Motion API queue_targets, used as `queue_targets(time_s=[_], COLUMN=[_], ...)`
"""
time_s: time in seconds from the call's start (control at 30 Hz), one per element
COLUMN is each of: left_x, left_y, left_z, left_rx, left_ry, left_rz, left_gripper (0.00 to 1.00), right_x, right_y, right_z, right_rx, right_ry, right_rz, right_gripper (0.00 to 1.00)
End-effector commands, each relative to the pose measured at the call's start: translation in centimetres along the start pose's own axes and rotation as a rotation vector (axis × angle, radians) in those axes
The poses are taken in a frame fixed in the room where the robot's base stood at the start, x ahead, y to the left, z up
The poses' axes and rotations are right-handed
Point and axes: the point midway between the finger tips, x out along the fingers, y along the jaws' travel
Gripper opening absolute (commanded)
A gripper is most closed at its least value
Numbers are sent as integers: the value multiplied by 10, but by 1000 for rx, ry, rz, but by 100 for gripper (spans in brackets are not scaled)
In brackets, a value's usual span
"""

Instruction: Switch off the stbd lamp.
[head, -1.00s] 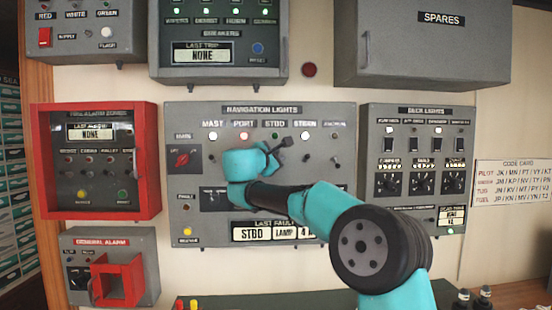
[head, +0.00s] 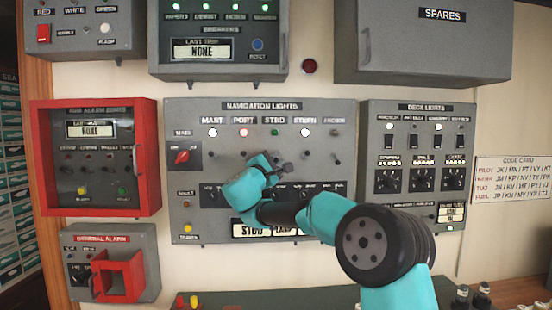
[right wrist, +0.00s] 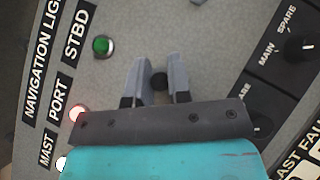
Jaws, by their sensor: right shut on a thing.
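The navigation lights panel (head: 345,115) hangs in the middle of the wall. Its STBD lamp (head: 275,132) is dark green in the head view, dimmer than the lamps beside it; it also shows in the right wrist view (right wrist: 102,46). My right gripper (head: 280,168) is at the panel just below that lamp. In the right wrist view the fingers (right wrist: 159,82) are shut on the dark tip of the STBD switch (right wrist: 159,80), in line with the STBD label and lamp. The gripper hides this switch in the head view. My left gripper is not in view.
The mast (head: 213,132), port (head: 244,132) and stern (head: 305,132) lamps glow. Neighbouring toggles stand on both sides of my gripper. A row of fuse-type knobs lies below, partly hidden by my arm. The deck lights panel (head: 417,108) is to the right.

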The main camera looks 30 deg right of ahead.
Motion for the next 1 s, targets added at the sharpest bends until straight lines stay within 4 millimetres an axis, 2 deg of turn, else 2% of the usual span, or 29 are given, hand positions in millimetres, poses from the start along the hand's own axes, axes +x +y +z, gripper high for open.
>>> queue_targets(time_s=[0.4, 0.9, 0.93, 1.0], left_x=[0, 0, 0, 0], left_y=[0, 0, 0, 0], left_z=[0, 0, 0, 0], left_rx=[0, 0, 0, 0], left_ry=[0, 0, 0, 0], left_rz=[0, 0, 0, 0], left_gripper=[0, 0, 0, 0], right_x=[-2, -2, -2, -2], right_y=[-9, -10, -10, -10], right_z=[-7, -7, -7, -7], right_rx=[134, 153, 153, 153], right_ry=[-130, -148, -148, -148], right_rz=[143, 161, 161, 161], right_gripper=[0, 0, 19, 26])
